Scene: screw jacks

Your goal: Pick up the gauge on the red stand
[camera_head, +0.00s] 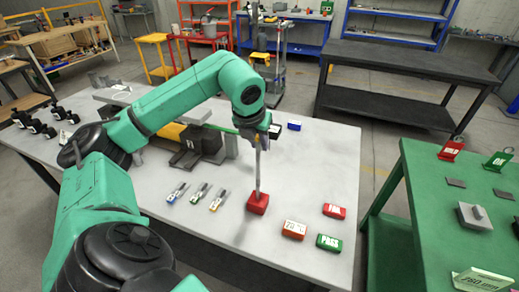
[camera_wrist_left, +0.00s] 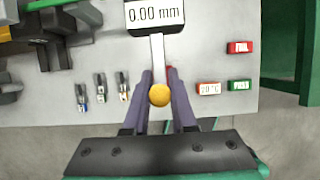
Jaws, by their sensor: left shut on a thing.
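The gauge shows in the left wrist view as a white display box reading 0.00 mm (camera_wrist_left: 155,15), with a pale stem running down to a yellow ball end. My left gripper (camera_wrist_left: 159,78) has a finger on each side of the stem and is shut on the gauge. In the head view my left gripper (camera_head: 259,150) points down above the red stand (camera_head: 257,204), and a thin pale rod runs down to the stand. The red stand is mostly hidden behind the gauge and fingers in the wrist view. I cannot tell whether the gauge still touches the stand. My right gripper is not in view.
On the grey table (camera_head: 335,170) lie several small screwdriver-like tools (camera_head: 199,192), a white-and-orange 20 °C block (camera_head: 293,229), a red FAIL block (camera_head: 334,211) and a green PASS block (camera_head: 329,242). A dark machine (camera_head: 200,145) stands behind. A green table (camera_head: 420,230) is at right.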

